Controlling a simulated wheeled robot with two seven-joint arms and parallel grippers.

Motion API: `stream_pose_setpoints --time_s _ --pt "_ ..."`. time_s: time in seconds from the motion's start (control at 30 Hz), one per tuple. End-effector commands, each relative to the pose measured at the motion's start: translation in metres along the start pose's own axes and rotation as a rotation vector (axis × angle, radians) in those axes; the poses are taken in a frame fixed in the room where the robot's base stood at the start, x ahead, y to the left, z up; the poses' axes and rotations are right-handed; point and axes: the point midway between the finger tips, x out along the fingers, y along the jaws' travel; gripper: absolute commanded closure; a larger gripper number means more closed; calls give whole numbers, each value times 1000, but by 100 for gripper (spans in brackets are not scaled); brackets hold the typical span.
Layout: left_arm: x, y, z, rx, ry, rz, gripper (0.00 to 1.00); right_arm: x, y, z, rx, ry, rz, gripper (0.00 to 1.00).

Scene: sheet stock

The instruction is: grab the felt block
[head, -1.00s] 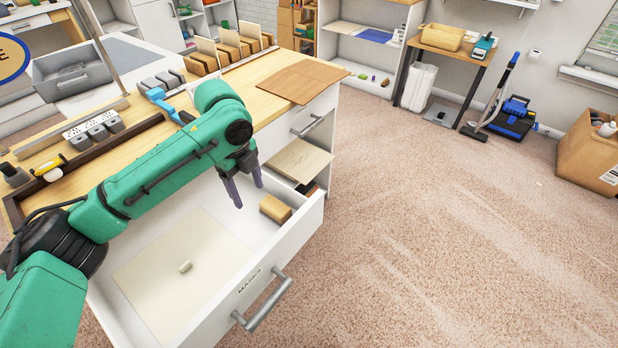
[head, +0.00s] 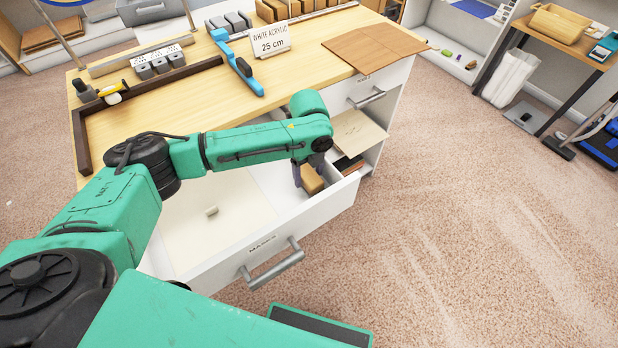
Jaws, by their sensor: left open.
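The felt block, a tan-brown block (head: 312,180), lies in the far right corner of the open white drawer (head: 222,272). My left gripper (head: 311,178) points down into the drawer right at the block. Its jaws are open, with one dark finger on the block's left side. The wrist hides the top of the block and most of the other finger, so I cannot tell whether the fingers touch it. My right gripper is not in view.
A small pale piece (head: 212,211) lies on the sheet in the drawer. The drawer's handle (head: 272,264) sticks out in front. Above is a wooden worktop (head: 200,85) with a blue tool (head: 236,62), a sign (head: 269,42) and a brown board (head: 375,46). Carpet to the right is clear.

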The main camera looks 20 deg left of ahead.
Motion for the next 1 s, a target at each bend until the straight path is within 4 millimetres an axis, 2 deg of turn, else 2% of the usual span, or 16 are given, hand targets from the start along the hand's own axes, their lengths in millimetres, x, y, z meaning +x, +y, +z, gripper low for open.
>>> stream_pose_setpoints --time_s 0.1,0.27,0.37,0.43,0.47,0.77,0.87,1.0 --pt "11 0 0 1 1 -1 30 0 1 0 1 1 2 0" --pt "11 0 0 1 1 -2 30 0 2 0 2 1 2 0" --pt "11 0 0 1 1 -1 64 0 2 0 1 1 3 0" --pt "11 0 0 1 0 -1 91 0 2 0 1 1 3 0" --pt "10 0 0 1 0 -2 96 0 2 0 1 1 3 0" --pt "6 -1 0 0 0 -2 97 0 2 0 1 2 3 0" --pt "-5 -1 0 1 -1 -4 97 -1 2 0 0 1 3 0" --pt "-36 -2 0 1 -1 -6 97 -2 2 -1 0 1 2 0"
